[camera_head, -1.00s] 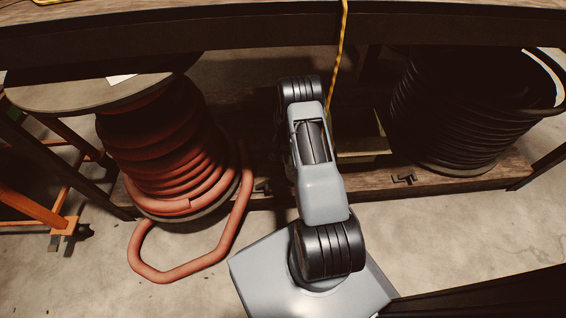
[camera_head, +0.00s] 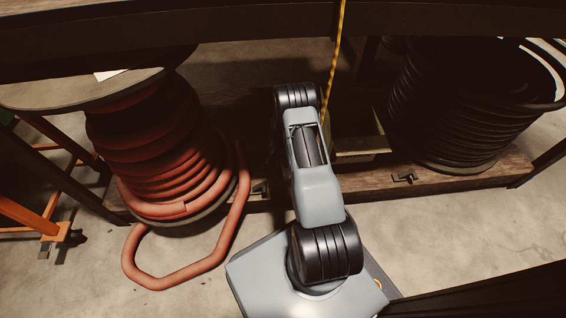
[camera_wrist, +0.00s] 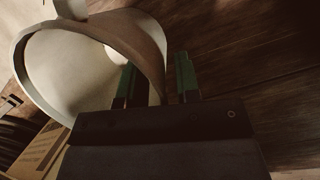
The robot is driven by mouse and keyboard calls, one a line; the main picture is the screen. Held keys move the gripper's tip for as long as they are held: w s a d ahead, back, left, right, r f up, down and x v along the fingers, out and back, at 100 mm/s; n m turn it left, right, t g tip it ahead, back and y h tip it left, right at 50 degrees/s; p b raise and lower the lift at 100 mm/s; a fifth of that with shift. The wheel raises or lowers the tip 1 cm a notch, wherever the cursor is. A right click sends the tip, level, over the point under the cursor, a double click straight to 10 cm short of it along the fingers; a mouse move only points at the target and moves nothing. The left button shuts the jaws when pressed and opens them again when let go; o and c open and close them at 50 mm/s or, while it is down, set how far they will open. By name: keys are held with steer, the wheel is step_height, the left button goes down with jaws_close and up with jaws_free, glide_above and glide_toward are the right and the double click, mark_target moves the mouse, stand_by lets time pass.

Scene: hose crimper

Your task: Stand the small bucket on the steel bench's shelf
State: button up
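A pale bucket (camera_wrist: 75,70) fills the left of the wrist view, with its round open mouth partly toward the camera. In the head view I cannot make it out; my arm covers that area. My gripper (camera_wrist: 157,85) has its two green-padded fingers spread, with the bucket's near wall between them. The left finger is on the mouth side and the right finger is outside. A gap shows beside the wall, and contact is unclear. The bench's low wooden shelf (camera_head: 470,180) runs across the head view, and dark wood (camera_wrist: 255,80) shows right of the bucket.
A reel of red hose (camera_head: 165,150) stands on the left, its loose loop hanging over the shelf's front. A black hose coil (camera_head: 455,110) stands on the right. A cardboard box (camera_wrist: 40,150) lies near the bucket. A yellow cord (camera_head: 335,65) hangs down. The bench top overhangs everything.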

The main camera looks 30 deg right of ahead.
steer(key=p+v, duration=0.4)
steer(key=v, duration=0.8)
steer(key=shift+p, duration=0.35)
